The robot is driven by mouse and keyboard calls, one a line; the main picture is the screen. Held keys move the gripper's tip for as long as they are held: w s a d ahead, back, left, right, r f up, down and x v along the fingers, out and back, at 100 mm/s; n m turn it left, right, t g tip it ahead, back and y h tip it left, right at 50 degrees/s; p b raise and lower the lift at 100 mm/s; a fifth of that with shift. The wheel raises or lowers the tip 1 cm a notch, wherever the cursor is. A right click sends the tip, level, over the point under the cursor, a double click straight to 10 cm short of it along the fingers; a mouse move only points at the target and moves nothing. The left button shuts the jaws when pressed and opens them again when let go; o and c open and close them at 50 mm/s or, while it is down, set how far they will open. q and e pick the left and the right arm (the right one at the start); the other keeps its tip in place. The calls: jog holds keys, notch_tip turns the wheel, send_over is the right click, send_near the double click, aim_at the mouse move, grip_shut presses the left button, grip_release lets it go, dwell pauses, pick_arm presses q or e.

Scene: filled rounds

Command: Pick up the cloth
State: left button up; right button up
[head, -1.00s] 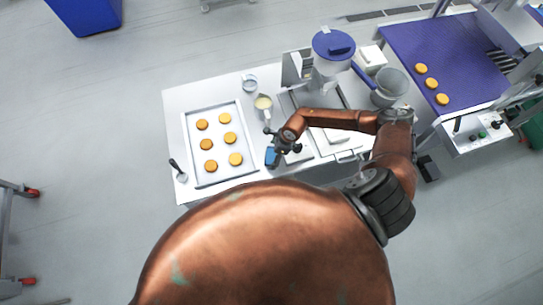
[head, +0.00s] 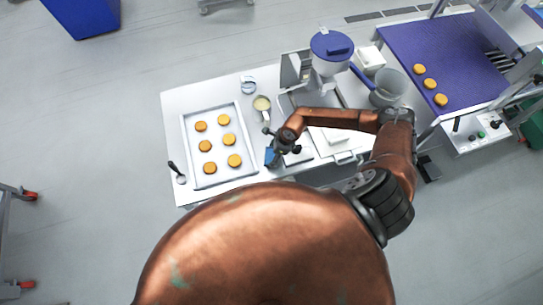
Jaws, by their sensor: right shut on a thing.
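A small blue cloth (head: 270,157) is at the front of the white table, between the baking tray and the machine. My right gripper (head: 274,148) is over it, with its fingers shut on the cloth; the hand hides part of it. I cannot tell whether the cloth still touches the table. My left gripper is not in view.
A tray (head: 191,160) with several orange rounds lies to the left, and a jug (head: 262,104) stands behind the gripper. A machine with a blue-lidded hopper (head: 332,47) stands at the back right. A blue conveyor (head: 445,55) with three rounds is further right.

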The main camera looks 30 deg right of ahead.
notch_tip(320, 180, up, 2)
jog(key=shift+r+b, duration=0.15)
jog(key=shift+b, duration=0.3)
jog(key=s+d+r+b, duration=0.2)
jog(key=s+d+r, duration=0.4)
jog(key=s+r, duration=0.3)
jog(key=s, duration=0.3)
jog(key=shift+s+r+b, duration=0.35)
jog(key=shift+r, duration=0.05)
